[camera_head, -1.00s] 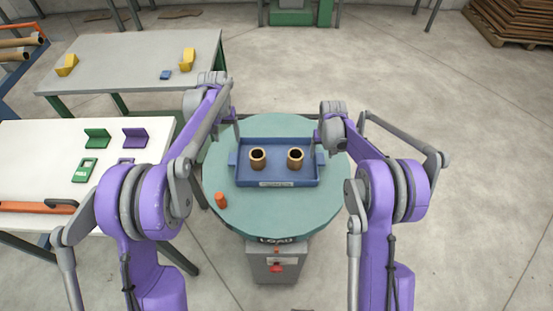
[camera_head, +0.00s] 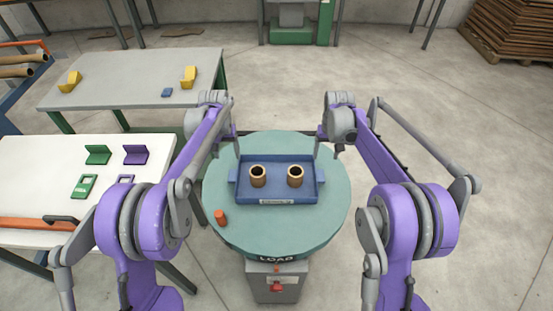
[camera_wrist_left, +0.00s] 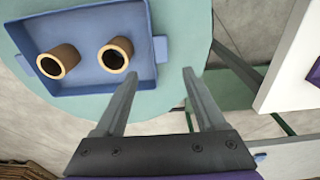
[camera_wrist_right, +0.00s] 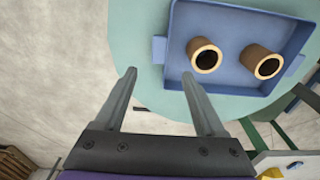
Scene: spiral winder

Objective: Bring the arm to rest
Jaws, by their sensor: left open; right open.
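The blue tray (camera_head: 277,200) lies on the round green turntable (camera_head: 240,230) and holds two brown tubes (camera_head: 257,176) (camera_head: 295,176), both upright. My left gripper (camera_head: 238,150) is open and empty by the tray's left handle (camera_head: 233,175). In the left wrist view its fingers (camera_wrist_left: 161,73) are apart, with the handle (camera_wrist_left: 160,48) just beyond the tips. My right gripper (camera_head: 316,150) is open and empty by the right handle (camera_head: 321,174). In the right wrist view its fingers (camera_wrist_right: 158,73) are apart, with the handle (camera_wrist_right: 158,48) beyond them. Neither gripper holds the tray.
An orange cylinder (camera_head: 221,217) sits at the turntable's left front edge. A white table (camera_head: 40,170) with green and purple brackets stands at the left. A grey table (camera_head: 130,90) with yellow parts stands behind it.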

